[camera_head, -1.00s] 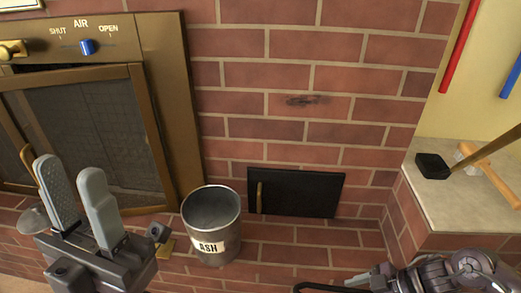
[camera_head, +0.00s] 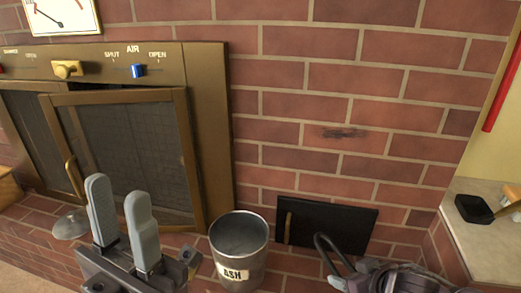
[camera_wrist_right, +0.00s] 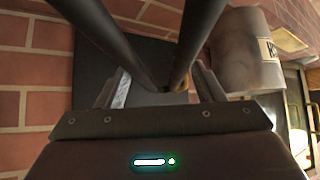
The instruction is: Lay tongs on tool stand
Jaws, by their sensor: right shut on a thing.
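The black tongs show as a dark loop (camera_head: 322,243) in front of the small black wall door in the head view. In the right wrist view their two black arms (camera_wrist_right: 120,42) run up and apart from between the fingers. My right gripper (camera_wrist_right: 160,88) is shut on them; its fingers are mostly hidden in the head view. My left gripper (camera_head: 118,192) is open and empty, raised in front of the fireplace doors at the lower left. I cannot make out a tool stand in either view.
A metal ash bucket (camera_head: 239,240) stands between my grippers, close to the tongs. The brass-framed fireplace (camera_head: 205,100) is on the left. A pale-topped brick ledge (camera_head: 490,240) on the right bears a black-headed tool (camera_head: 473,209) with a wooden handle.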

